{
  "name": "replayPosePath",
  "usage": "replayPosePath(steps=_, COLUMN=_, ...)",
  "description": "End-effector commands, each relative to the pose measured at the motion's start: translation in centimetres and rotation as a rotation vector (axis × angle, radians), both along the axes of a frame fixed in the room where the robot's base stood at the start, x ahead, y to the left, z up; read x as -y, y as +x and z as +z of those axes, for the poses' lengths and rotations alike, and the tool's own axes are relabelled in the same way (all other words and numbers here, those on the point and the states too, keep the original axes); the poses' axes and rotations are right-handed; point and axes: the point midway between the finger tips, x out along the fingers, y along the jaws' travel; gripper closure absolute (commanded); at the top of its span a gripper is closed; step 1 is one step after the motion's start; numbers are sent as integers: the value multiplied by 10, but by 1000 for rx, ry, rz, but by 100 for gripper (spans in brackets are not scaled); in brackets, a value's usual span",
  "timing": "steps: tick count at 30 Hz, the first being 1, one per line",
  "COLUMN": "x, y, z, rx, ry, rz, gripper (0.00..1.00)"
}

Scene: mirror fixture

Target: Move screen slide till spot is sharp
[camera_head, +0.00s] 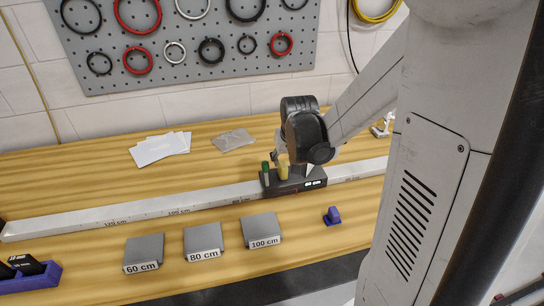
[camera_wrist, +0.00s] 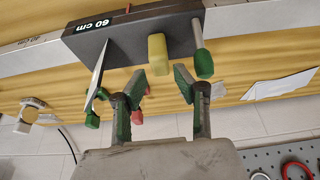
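The white rail (camera_head: 200,199) with a cm scale runs across the wooden bench. The slide carries a yellow handle (camera_head: 284,172) and a green-topped post (camera_head: 265,168). In the wrist view, the black slide (camera_wrist: 130,40) shows a "60 cm" label upside down, the yellow handle (camera_wrist: 157,54), a grey post with a green end (camera_wrist: 203,64) and a thin light plate (camera_wrist: 98,75). My gripper (camera_wrist: 162,84) is open and empty, its fingertips spread on either side of the handle and apart from it. No light spot is discernible.
A blue tray (camera_head: 35,280) is at left. Papers (camera_head: 160,148) lie behind the rail.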

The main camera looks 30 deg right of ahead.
Motion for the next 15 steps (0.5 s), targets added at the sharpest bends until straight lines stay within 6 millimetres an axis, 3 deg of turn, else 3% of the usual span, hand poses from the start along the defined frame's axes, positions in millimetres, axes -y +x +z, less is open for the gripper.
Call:
replayPosePath(steps=6, x=2, y=10, z=-24, rx=0, ry=0, rz=0, gripper=71)
replayPosePath(steps=15, x=4, y=15, z=-39, rx=0, ry=0, rz=0, gripper=71)
